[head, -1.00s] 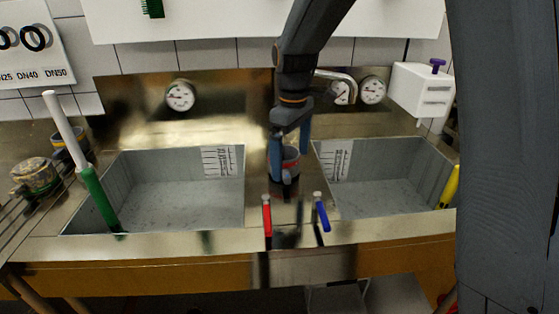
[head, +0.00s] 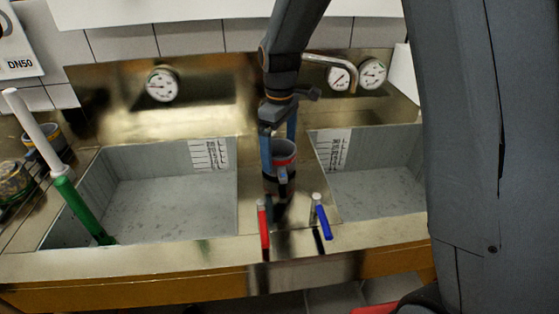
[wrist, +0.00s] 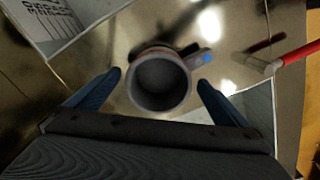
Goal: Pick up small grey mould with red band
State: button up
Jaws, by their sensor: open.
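The small grey mould with the red band (head: 284,158) stands upright on the metal strip between the two sinks. In the wrist view the mould (wrist: 160,80) shows from above as an open, hollow grey cup with a dark inside. My gripper (head: 279,150) is open, with its blue fingers to either side of the mould in the head view. In the wrist view my gripper (wrist: 160,78) has one fingertip left and one right of the mould, with gaps visible on both sides. The band is mostly hidden from above.
The left sink (head: 165,205) and right sink (head: 375,190) flank the strip. A red-handled valve (head: 264,230) and a blue-handled valve (head: 322,218) stand in front of the mould. A tap spout (head: 330,60) is behind.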

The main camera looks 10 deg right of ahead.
jog(key=shift+f+p, duration=0.35)
jog(key=shift+f, duration=1.1)
jog(key=shift+w, duration=0.1)
jog(key=c, duration=1.2)
